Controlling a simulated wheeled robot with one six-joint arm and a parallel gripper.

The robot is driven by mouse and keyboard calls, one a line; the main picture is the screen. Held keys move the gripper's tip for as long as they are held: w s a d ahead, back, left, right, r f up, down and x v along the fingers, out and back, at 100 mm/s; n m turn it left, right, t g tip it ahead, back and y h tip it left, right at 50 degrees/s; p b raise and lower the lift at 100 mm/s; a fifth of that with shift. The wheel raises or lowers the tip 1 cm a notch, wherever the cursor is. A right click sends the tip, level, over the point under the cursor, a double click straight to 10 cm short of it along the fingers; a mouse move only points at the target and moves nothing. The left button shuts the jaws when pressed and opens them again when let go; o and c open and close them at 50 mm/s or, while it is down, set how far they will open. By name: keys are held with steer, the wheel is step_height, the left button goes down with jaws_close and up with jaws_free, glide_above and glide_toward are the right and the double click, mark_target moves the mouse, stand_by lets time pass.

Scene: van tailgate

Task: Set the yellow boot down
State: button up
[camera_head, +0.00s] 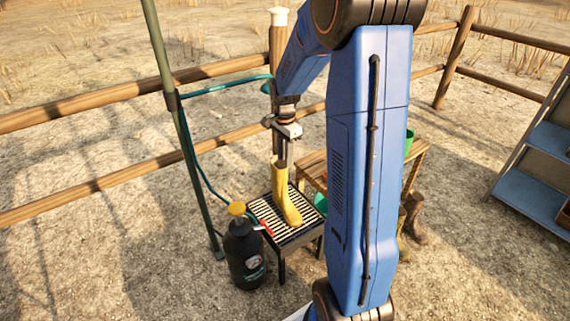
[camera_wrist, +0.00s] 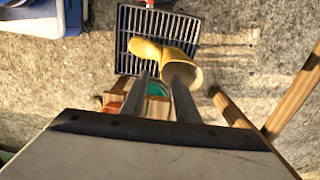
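The yellow boot (camera_head: 284,194) stands upright on the slatted top of a low metal stand (camera_head: 259,214), toe toward the front. In the wrist view, the boot (camera_wrist: 158,52) shows from above, its toe to the left and its shaft opening to the right, over the grate (camera_wrist: 128,22). My gripper (camera_head: 282,160) points straight down at the top of the boot's shaft. In the wrist view, the two fingers of my gripper (camera_wrist: 160,78) are apart with a clear gap. The right finger overlaps the shaft opening; the left one is beside it. Contact with the boot is hard to see.
A black pressure sprayer (camera_head: 245,256) with a yellow top stands left of the stand, near a green pole (camera_head: 174,105) with a hose. A wooden bench (camera_head: 313,168) and brown boots (camera_head: 414,217) are to the right. Blue shelving (camera_head: 535,190) stands far right. A wooden fence (camera_head: 115,177) runs behind.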

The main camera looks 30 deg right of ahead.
steer(key=shift+s+a+r, duration=0.1)
steer(key=shift+r, duration=0.2)
steer(key=s+a+r+n+t, duration=0.1)
steer(key=s+a+r+n, duration=0.3)
steer(key=s+a+r, duration=0.3)
steer(key=s+a+r+n+t, duration=0.1)
steer(key=s+a+r+n, duration=0.1)
steer(key=s, duration=0.5)
steer(key=s+a+r+n+t, duration=0.1)
steer(key=s+a+r+n, duration=0.2)
steer(key=s+n, duration=0.4)
steer(key=s+a+r+n+t, duration=0.1)
steer(key=s+a+r+n, duration=0.2)
steer(key=s, duration=0.6)
steer(key=shift+a+n+t, duration=0.3)
steer(key=shift+n+t, duration=0.1)
steer(key=shift+n, duration=0.3)
